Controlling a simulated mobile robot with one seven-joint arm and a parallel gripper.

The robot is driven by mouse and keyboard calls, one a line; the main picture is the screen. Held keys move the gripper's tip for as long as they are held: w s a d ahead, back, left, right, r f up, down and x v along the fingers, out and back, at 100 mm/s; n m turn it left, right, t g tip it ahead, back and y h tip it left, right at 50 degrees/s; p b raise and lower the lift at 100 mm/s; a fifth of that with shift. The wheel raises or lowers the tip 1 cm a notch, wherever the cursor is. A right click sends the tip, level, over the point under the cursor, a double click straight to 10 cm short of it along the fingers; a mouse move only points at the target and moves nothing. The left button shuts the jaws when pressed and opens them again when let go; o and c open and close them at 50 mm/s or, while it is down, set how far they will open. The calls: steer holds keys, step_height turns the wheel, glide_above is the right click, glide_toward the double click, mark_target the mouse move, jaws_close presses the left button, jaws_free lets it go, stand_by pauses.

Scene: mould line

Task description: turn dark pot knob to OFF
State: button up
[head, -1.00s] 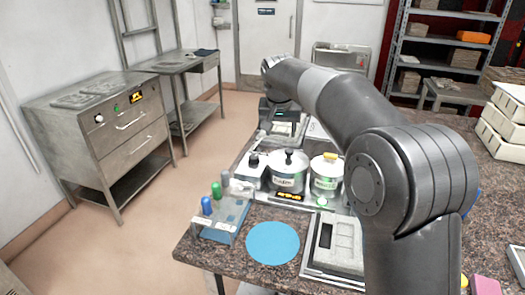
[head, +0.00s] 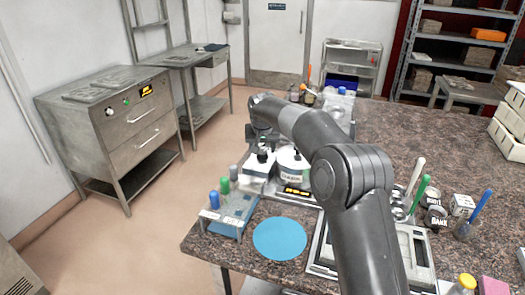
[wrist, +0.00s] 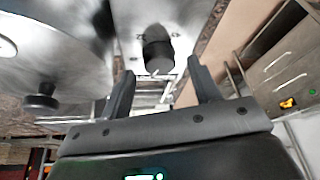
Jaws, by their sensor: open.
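A pot station stands on the granite counter. In the head view a grey box with a black knob (head: 262,155) is at its left, and a labelled silver pot (head: 292,168) is beside it, partly behind my arm. My gripper (wrist: 160,78) is open and empty in the wrist view. A black knob (wrist: 157,50) on a metal surface shows between and just beyond its fingertips, apart from them. Another black knob (wrist: 40,98) on a round lid is at the left. I cannot tell which knob is the dark pot's, and no OFF mark is readable.
An orange display (head: 297,192) fronts the station. A rack with coloured handles (head: 230,212), a blue disc (head: 279,238) and a metal mould tray (head: 415,258) lie in front. Jars and tools (head: 435,215) stand right of my arm. The counter's back right is clear.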

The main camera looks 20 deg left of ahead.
steer(key=shift+x, duration=1)
steer(key=c, duration=1)
steer(key=shift+w+d+n+g+y, duration=0.1)
steer(key=shift+n+g+y, duration=0.25)
steer(key=shift+n, duration=0.95)
steer(key=shift+d+n+g+y, duration=0.1)
steer(key=shift+n+g+y, duration=0.25)
steer(key=shift+n, duration=0.95)
steer(key=o, duration=1)
